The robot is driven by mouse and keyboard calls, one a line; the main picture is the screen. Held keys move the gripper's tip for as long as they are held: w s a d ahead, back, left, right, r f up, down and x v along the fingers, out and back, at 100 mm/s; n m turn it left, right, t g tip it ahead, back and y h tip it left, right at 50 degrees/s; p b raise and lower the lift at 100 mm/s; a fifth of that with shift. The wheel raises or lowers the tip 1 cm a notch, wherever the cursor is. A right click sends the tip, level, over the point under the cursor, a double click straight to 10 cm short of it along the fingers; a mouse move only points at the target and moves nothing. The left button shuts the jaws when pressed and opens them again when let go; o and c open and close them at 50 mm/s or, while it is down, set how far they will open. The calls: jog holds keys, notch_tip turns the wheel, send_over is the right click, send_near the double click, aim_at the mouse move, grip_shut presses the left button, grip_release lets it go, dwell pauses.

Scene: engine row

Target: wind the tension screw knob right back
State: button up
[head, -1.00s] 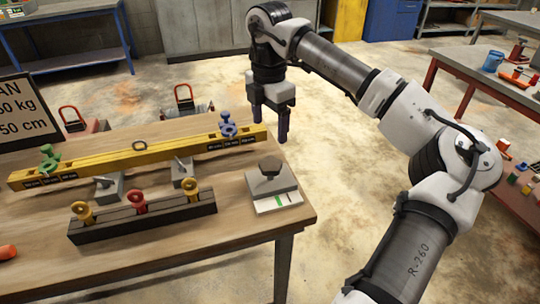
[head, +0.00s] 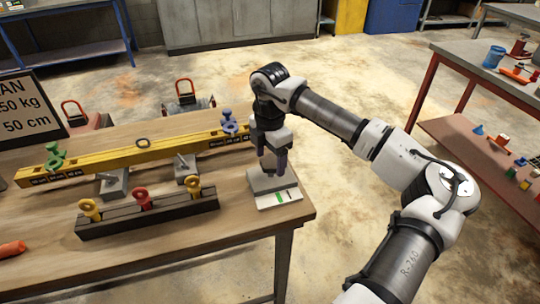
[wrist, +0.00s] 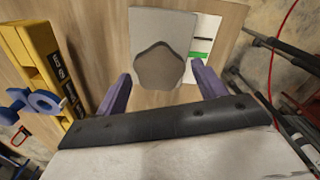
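The dark tension screw knob (wrist: 159,66) stands on a pale grey block (wrist: 160,21) in the wrist view. In the head view the block (head: 262,184) sits near the table's right front corner, and my gripper hides the knob. My gripper (head: 273,168) points down over the block. In the wrist view its two purple fingers (wrist: 163,80) are spread wide, one to each side of the knob. The fingers look empty; I cannot tell whether they touch the knob. A white card (head: 279,200) with a green band and a black line lies at the block's front.
A yellow beam (head: 130,158) with green and blue eye screws lies left of my gripper on the wooden table. A dark rail (head: 150,215) with yellow and red eye pieces stands in front of it. Open floor lies right of the table, before a red-framed bench (head: 480,75).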

jog(key=c, duration=0.8)
jog(key=shift+c, duration=0.2)
jog(key=shift+f+n+b, duration=0.1)
jog(key=shift+n+b, duration=0.2)
jog(key=shift+b, duration=0.25)
